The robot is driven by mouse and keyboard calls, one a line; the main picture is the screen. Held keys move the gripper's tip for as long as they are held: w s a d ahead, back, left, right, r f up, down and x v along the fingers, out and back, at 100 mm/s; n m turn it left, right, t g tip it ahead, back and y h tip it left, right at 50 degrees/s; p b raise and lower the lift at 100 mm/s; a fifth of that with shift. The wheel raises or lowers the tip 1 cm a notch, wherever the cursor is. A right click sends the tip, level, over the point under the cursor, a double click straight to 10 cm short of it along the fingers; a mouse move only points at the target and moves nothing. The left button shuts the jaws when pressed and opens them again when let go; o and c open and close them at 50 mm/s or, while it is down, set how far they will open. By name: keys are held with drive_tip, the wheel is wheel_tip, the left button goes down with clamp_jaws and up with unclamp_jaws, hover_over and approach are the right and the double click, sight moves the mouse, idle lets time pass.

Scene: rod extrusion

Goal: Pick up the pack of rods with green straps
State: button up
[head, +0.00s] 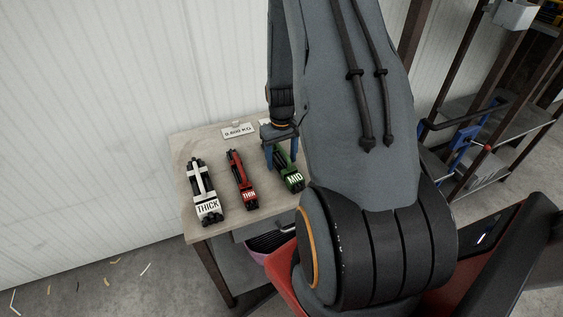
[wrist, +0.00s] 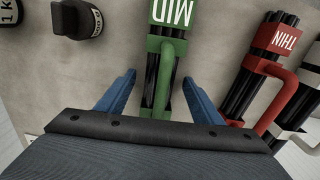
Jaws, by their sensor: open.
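The pack of rods with green straps (head: 287,169), labelled MID, lies on the table at the right of a row of packs. In the wrist view the green-strapped pack (wrist: 166,60) runs up from between my fingers, its label upside down at the top. My gripper (head: 281,155) is over the far part of this pack. In the wrist view my gripper (wrist: 160,90) shows two blue fingers, open, one on each side of the green strap. Nothing is held. The lower end of the pack is hidden by the gripper body.
A red THIN pack (head: 241,180) and a white THICK pack (head: 203,192) lie to the left on the table (head: 217,134). A scale display (head: 238,131) reading 0.600 KG is at the back. Dark weights (wrist: 76,19) appear in the wrist view. A rack (head: 500,130) stands at right.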

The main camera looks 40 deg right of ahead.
drive_tip(key=c, duration=1.5)
drive_tip(key=shift+r, duration=0.15)
